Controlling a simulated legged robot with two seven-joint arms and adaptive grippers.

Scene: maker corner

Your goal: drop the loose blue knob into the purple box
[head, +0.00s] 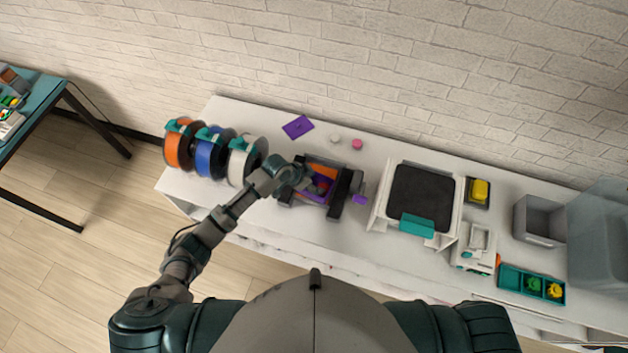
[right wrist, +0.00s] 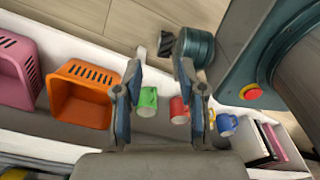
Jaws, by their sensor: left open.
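The purple box (head: 313,194) stands on the white bench in the head view, partly hidden by my left gripper (head: 325,184). Something orange shows inside it. My left gripper is right over the box, its dark fingers spread apart. I cannot make out the blue knob in either view. A flat purple lid-like piece (head: 298,127) lies behind the box. In the right wrist view my right gripper (right wrist: 157,68) has its two fingers wide apart, with nothing between them; it is away from the box.
Orange, blue and white spools (head: 208,152) stand left of the box. White (head: 335,138), pink (head: 357,144) and purple (head: 360,199) small pieces lie near it. A printer (head: 422,190) stands to the right. The right wrist view shows an orange bin (right wrist: 82,93) and several mugs.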

